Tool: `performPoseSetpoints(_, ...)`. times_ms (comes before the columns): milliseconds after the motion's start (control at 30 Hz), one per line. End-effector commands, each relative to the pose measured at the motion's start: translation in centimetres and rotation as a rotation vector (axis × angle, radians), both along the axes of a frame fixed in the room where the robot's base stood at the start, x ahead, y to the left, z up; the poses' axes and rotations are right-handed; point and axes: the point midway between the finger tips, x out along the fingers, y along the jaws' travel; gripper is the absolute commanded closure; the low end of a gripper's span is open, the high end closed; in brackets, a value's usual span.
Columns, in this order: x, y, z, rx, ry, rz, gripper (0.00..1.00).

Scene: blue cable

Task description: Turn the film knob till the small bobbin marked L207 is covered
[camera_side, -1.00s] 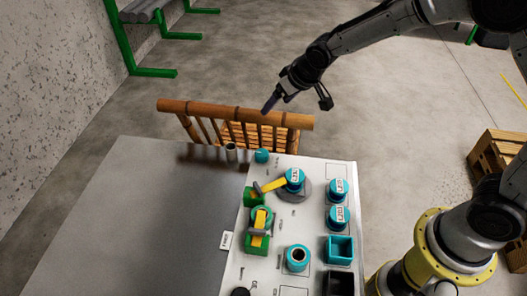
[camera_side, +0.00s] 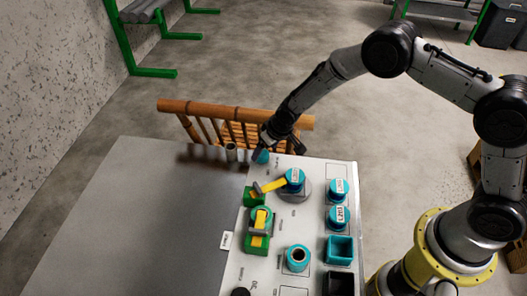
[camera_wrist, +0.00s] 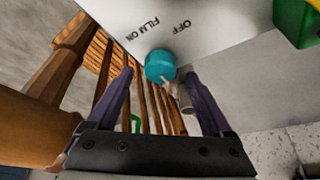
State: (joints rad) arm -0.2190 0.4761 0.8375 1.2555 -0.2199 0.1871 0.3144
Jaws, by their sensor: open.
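The teal film knob (camera_side: 261,156) stands at the far left corner of the white panel. In the wrist view the knob (camera_wrist: 160,65) is beside the printed words FILM ON and OFF, with a pale mark at its lower edge. My gripper (camera_side: 279,151) is open at the knob; in the wrist view its fingers (camera_wrist: 158,80) are spread wide, with the knob between and just beyond their tips. I cannot tell if they touch it. Labelled teal bobbins stand on a grey disc (camera_side: 306,192) and at the panel's right, one upper (camera_side: 338,189), one lower (camera_side: 337,216). I cannot read L207 surely.
A small grey cylinder (camera_side: 231,152) stands left of the knob. A bamboo chair (camera_side: 240,112) is behind the table edge. Green blocks (camera_side: 252,194) with a yellow strip, an open teal bobbin (camera_side: 297,258) and a teal box (camera_side: 339,249) are on the panel. The grey tabletop (camera_side: 130,220) is clear.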

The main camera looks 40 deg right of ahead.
Motion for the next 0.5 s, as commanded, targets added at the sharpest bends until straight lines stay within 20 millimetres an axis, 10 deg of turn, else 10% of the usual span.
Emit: performPoseSetpoints(500, 0.9, 0.1, -1.9, 0.0, -0.001, -0.001, 0.15)
